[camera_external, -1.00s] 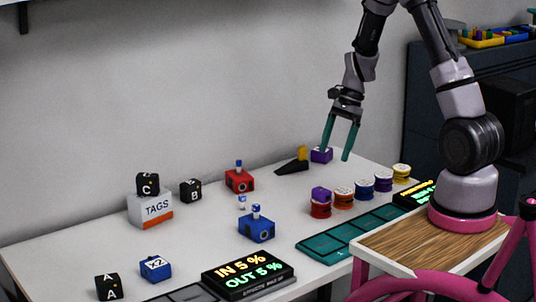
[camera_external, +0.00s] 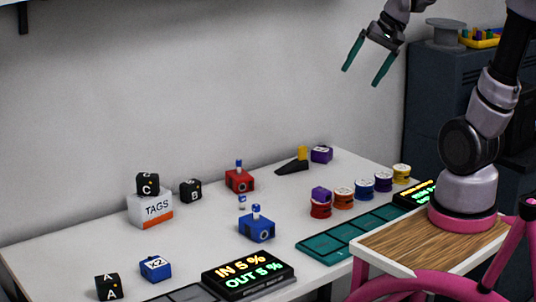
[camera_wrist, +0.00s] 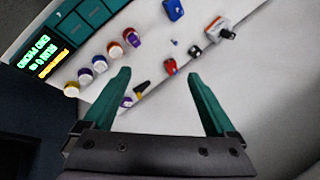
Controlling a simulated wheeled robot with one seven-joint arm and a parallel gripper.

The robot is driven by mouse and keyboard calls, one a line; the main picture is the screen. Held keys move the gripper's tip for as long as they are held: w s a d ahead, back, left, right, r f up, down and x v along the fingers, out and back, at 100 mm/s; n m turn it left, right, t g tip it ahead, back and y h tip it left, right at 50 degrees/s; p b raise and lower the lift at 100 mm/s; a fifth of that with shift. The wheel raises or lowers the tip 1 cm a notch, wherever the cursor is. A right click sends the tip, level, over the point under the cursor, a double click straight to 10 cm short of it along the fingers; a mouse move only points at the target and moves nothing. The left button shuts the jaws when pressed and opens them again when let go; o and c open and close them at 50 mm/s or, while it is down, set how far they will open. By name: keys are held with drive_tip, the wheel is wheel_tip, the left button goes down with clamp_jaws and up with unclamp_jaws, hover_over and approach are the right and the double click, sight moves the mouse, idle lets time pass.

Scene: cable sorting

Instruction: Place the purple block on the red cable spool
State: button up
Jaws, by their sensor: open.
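A purple block (camera_external: 321,193) sits on top of the red cable spool (camera_external: 320,210), at the left end of the spool row. In the wrist view the purple block (camera_wrist: 133,37) also shows over the red spool. A second purple block (camera_external: 321,155) with a white mark on top lies at the back of the table; it shows near the left finger in the wrist view (camera_wrist: 126,101). My gripper (camera_external: 364,77) is open and empty, high above the back right of the table and apart from both blocks.
Orange (camera_external: 344,198), blue (camera_external: 364,185), purple (camera_external: 383,182) and yellow (camera_external: 401,173) spools stand right of the red one. Teal trays (camera_external: 345,232) lie in front. A black wedge (camera_external: 291,166), red device (camera_external: 239,180) and blue device (camera_external: 256,228) stand left.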

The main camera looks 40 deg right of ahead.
drive_tip(key=s+r+n+t+h, duration=0.1)
drive_tip(key=s+r+n+t, duration=0.1)
drive_tip(key=s, duration=0.4)
drive_tip(key=shift+s+a+r+n, duration=0.15)
drive_tip(key=shift+s+r+n, duration=0.25)
drive_tip(key=shift+r+n, duration=0.45)
idle(0.4)
